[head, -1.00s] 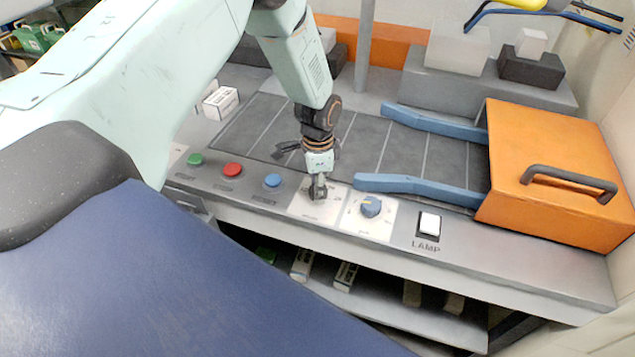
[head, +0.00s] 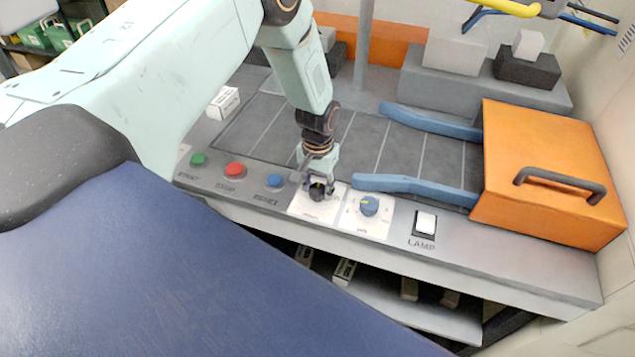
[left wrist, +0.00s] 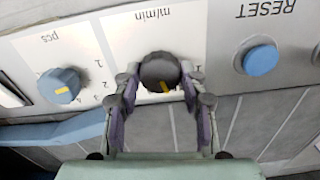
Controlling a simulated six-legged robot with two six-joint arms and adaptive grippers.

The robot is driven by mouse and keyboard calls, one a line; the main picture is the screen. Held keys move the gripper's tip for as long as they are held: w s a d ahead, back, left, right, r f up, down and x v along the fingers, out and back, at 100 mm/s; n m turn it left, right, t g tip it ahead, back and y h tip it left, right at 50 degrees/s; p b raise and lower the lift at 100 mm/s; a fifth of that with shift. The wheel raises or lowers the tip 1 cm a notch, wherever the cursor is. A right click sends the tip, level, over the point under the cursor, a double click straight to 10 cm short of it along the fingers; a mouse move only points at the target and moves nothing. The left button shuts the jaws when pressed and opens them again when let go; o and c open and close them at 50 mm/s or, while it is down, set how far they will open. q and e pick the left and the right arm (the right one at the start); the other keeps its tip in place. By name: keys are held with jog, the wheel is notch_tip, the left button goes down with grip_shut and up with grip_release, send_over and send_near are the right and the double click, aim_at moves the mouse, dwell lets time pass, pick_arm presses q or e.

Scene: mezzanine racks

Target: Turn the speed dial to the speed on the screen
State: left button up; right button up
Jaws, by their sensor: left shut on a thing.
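The speed dial is a black knob (head: 317,194) with a yellow mark, on a white plate in the panel. In the left wrist view the dial (left wrist: 160,72) sits under the label "m/min", and its yellow mark points down and slightly right. My left gripper (head: 317,185) reaches down onto it. In the left wrist view the fingers of my left gripper (left wrist: 158,84) stand on both sides of the dial, shut on it. Most of the dial's scale is hidden by the fingers. No screen shows in these frames. My right gripper is not in view.
A blue "pcs" dial (head: 369,205) sits just right of the speed dial. A blue RESET button (head: 275,181), a red button (head: 235,169) and a green button (head: 198,159) are to the left. A lamp switch (head: 425,223) and an orange box (head: 545,175) are at the right.

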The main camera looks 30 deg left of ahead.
aim_at(318, 189)
pick_arm(q)
jog(key=n+p, duration=0.1)
jog(key=n, duration=0.4)
jog(key=shift+s+n+p, duration=0.15)
jog(key=shift+n+p, duration=0.15)
jog(key=shift+p, duration=0.05)
jog(key=n+p, duration=0.1)
jog(key=n, duration=0.3)
jog(key=shift+f+n, duration=0.1)
jog(key=shift+n, duration=0.5)
jog(key=o, duration=1.2)
jog(key=shift+w, duration=0.2)
jog(key=shift+c, duration=0.2)
notch_tip(318, 189, up, 12)
